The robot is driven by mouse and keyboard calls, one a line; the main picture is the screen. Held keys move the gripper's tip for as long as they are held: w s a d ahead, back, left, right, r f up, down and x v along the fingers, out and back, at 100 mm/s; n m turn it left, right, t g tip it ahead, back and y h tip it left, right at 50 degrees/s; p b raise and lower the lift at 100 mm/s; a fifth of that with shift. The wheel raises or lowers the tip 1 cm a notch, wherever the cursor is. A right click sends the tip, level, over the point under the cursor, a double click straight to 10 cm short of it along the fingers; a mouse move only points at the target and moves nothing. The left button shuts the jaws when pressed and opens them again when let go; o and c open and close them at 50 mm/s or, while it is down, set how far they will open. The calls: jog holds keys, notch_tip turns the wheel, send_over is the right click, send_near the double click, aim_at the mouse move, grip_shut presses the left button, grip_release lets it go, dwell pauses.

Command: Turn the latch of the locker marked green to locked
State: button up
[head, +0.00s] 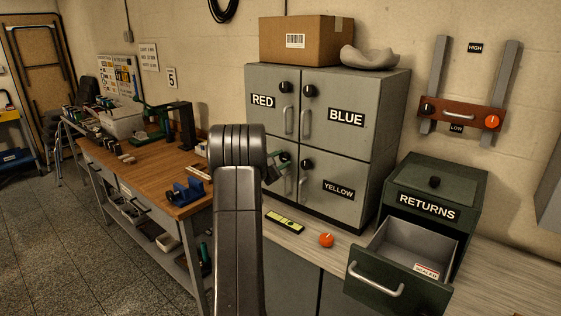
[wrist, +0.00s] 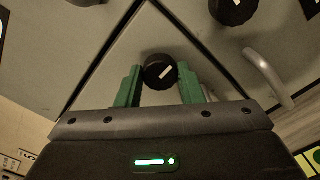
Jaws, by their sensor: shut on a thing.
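The grey locker block (head: 388,110) has doors labelled RED (head: 262,100), BLUE (head: 346,117) and YELLOW (head: 338,189). The lower-left door is mostly hidden behind my arm in the head view, and no green label shows. My gripper (head: 277,168) is at that door. In the wrist view, the green fingers of my gripper (wrist: 160,88) are shut on a round black latch knob (wrist: 160,71), one finger on each side. A white mark on the knob slants up to the right in that picture.
Other black latch knobs (wrist: 232,10) and a door handle (wrist: 265,75) are close by. On the counter lie a yellow-green strip (head: 285,221) and an orange round object (head: 326,240). The RETURNS drawer (head: 385,283) stands open at right. A workbench (head: 150,165) is at left.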

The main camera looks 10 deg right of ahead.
jog(key=shift+f, duration=0.1)
jog(key=n+b, duration=0.1)
jog(key=n, duration=0.2)
jog(key=shift+b, duration=0.4)
jog(key=n, duration=0.5)
jog(key=shift+n, duration=0.4)
jog(key=n+p, duration=0.1)
jog(key=n, duration=0.3)
jog(key=shift+n, duration=0.3)
jog(key=shift+n+p, duration=0.9)
jog(key=shift+n, duration=1.1)
jog(key=o, duration=1)
